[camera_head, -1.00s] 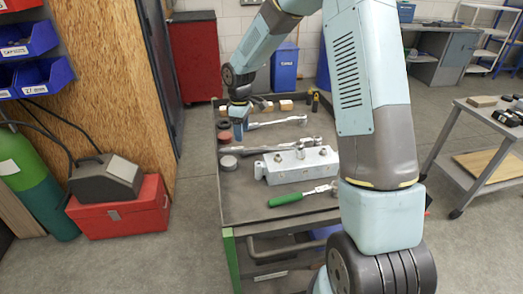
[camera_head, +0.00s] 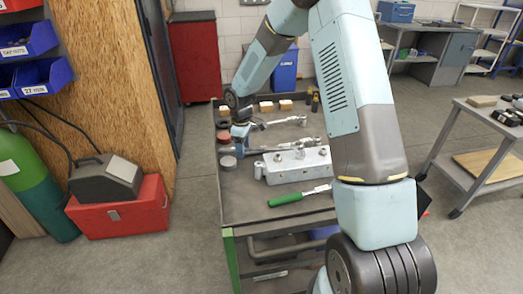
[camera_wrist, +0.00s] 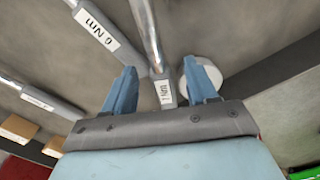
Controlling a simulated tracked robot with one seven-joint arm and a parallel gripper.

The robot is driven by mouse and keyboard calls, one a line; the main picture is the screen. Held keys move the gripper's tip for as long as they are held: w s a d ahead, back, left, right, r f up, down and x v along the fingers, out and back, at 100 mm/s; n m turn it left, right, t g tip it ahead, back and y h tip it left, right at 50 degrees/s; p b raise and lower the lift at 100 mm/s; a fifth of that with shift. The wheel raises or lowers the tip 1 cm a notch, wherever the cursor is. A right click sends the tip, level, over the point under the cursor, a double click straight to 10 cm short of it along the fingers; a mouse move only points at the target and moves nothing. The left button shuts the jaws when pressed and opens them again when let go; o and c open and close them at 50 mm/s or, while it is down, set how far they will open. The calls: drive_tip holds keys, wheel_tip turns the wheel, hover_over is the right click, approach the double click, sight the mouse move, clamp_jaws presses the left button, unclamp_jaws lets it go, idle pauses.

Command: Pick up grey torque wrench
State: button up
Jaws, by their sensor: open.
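Torque wrenches with grey handles and silver shafts lie on the dark cart top. In the wrist view, one grey torque wrench (camera_wrist: 147,33) runs between my fingers; its white label ends in "Nm", the number unclear. My gripper (camera_wrist: 160,70) is open, one blue finger on each side of this handle; whether the fingers reach down around it I cannot tell. In the head view, my gripper (camera_head: 240,144) is over the cart's left side, partly hiding the wrench handles.
A round grey disc (camera_wrist: 203,76) sits close by my right finger. On the cart (camera_head: 235,205) are a pale metal block (camera_head: 297,165), a green-handled ratchet (camera_head: 290,198) and wooden blocks (camera_head: 266,106) at the back. The cart's front left corner is clear.

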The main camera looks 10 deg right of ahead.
drive_tip(key=shift+c, duration=0.4)
clamp_jaws()
